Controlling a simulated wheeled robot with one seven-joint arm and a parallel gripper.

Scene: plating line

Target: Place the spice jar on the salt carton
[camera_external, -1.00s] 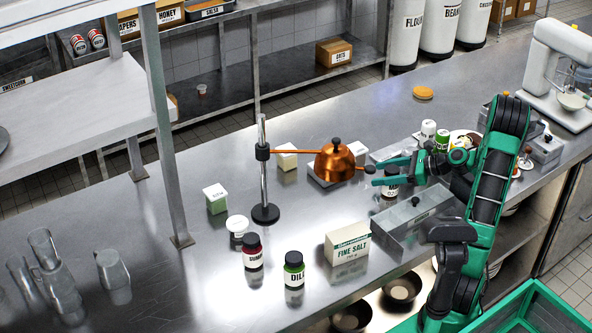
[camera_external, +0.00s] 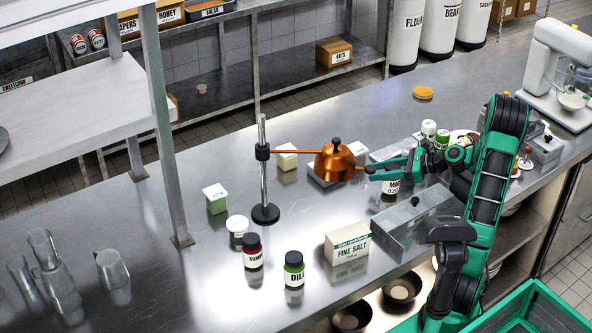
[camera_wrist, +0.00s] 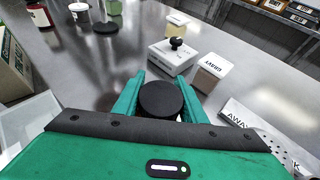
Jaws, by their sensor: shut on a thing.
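The spice jar (camera_external: 390,188), with a white label and a black lid, is between the fingers of my gripper (camera_external: 384,174). Only part of its label shows. In the wrist view its round black lid (camera_wrist: 161,99) sits between the two green fingers, which are shut on it. I cannot tell whether the jar is clear of the counter. The salt carton (camera_external: 346,247), a cream and green box marked FINE SALT, stands upright nearer the front edge, lower left of my gripper. Nothing is on its top. A carton at the wrist view's left edge (camera_wrist: 12,68) appears to be it.
A copper dome (camera_external: 334,163) on a stand arm is close left of my gripper. The dill jar (camera_external: 294,270) and a red jar (camera_external: 253,252) stand left of the carton. A curry box (camera_wrist: 212,70) is beyond the fingers.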

